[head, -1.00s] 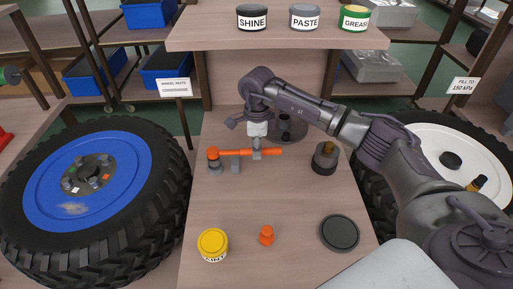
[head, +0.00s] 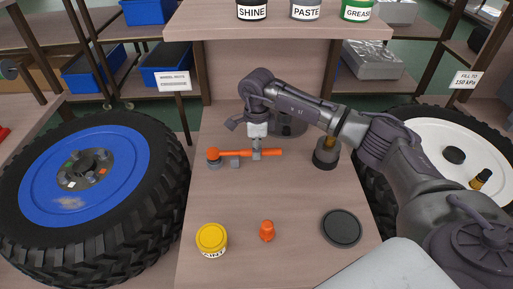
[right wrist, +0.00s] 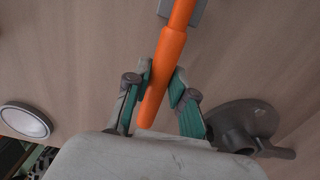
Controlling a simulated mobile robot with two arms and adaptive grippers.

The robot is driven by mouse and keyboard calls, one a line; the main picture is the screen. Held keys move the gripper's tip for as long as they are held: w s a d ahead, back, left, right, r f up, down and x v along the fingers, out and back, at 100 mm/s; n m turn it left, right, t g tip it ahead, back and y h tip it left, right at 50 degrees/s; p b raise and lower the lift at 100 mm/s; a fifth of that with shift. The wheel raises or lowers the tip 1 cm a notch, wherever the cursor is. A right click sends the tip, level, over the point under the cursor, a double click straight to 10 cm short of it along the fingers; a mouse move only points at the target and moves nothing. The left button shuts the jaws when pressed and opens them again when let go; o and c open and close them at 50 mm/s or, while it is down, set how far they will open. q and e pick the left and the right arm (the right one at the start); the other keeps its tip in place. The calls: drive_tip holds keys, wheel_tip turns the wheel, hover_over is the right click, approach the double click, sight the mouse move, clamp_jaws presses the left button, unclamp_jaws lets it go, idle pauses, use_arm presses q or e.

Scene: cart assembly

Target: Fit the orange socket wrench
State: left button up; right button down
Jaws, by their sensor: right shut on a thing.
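The orange socket wrench (head: 240,153) lies level across grey supports on the wooden bench, its round head at the left end. My right gripper (head: 257,154) comes down from above onto the right part of its handle. In the right wrist view, the green-padded fingers of my right gripper (right wrist: 160,85) are shut around the orange handle (right wrist: 167,67). A small orange piece (head: 267,231) stands apart near the bench's front. The blue-hubbed wheel (head: 45,190) with nuts around its centre is at the left. My left gripper is not in view.
A yellow paint can (head: 211,238) and a dark round lid (head: 341,228) are near the front of the bench. A dark cup (head: 326,155) stands right of the wrench. A white-rimmed wheel (head: 425,140) is at the right. Cans line the raised shelf behind.

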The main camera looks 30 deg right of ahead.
drive_tip(key=shift+f, duration=0.1)
idle(0.3)
drive_tip(key=c, duration=0.9)
unclamp_jaws()
wheel_tip(320, 180, up, 8)
drive_tip(key=shift+f, duration=0.25)
